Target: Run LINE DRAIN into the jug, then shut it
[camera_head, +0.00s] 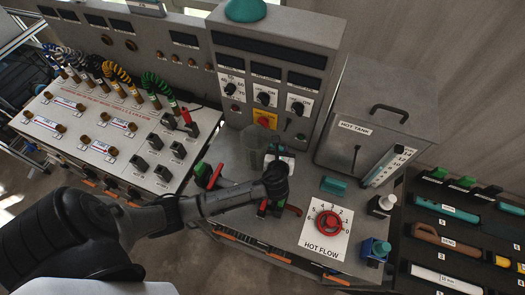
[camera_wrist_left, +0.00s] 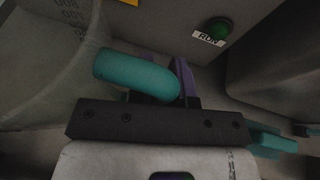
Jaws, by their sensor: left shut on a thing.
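The clear jug (camera_head: 253,148) stands on the grey bench, in front of the upright panel. Its wall with printed marks also fills the left of the left wrist view (camera_wrist_left: 50,60). My left gripper (camera_head: 277,160) is at the jug's right side. In the left wrist view it is shut on a teal bar (camera_wrist_left: 135,74) beside the jug wall, which looks like the jug's handle. No LINE DRAIN label is readable. My right gripper is out of view.
The HOT FLOW dial (camera_head: 328,223) is at the front right. The HOT TANK (camera_head: 372,128) stands behind it, with a teal cylinder (camera_head: 333,186) in front. A green RUN button (camera_wrist_left: 218,28) is near the jaws. Hose-and-switch panels are left, a tool rack (camera_head: 440,240) right.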

